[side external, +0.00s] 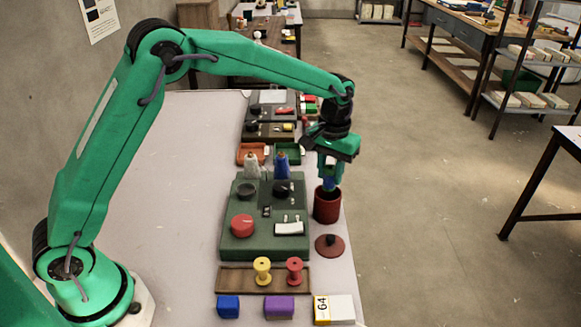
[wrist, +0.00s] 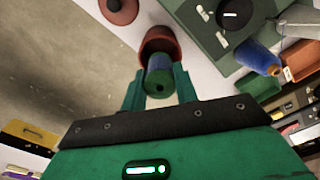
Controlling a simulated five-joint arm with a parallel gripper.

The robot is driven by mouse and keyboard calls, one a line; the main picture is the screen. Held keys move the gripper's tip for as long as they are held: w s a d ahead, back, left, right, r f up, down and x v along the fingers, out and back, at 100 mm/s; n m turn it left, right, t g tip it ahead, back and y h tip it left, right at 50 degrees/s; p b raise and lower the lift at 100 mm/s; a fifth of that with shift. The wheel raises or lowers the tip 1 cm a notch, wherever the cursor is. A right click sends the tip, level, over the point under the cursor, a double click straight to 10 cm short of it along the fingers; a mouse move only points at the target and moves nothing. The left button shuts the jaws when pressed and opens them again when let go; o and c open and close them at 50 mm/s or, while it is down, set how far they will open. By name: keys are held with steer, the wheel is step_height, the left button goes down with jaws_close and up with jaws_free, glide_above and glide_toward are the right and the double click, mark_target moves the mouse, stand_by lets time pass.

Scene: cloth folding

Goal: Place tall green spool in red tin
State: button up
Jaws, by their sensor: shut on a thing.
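The red tin (side external: 327,208) stands open at the right edge of the table, and its rim also shows in the wrist view (wrist: 161,33). The green spool (wrist: 160,82), with a blue band, is between my gripper's fingers in the wrist view. Its far end overlaps the tin's mouth there. My gripper (side external: 328,178) points down above the tin in the side view and is shut on the spool. How deep the spool's lower end sits is hidden by the tin wall and fingers.
The tin's red lid (side external: 329,246) lies in front of the tin. The green sewing-machine-like block (side external: 240,243) stands left of it. A wooden tray (side external: 230,278) holds a yellow spool (side external: 262,271) and a red spool (side external: 294,271). A blue cone (side external: 281,166) stands behind.

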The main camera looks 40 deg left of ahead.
mark_target(329, 185)
steer(key=shift+f, duration=1.7)
steer(key=o, duration=1)
steer(key=shift+r, duration=3.5)
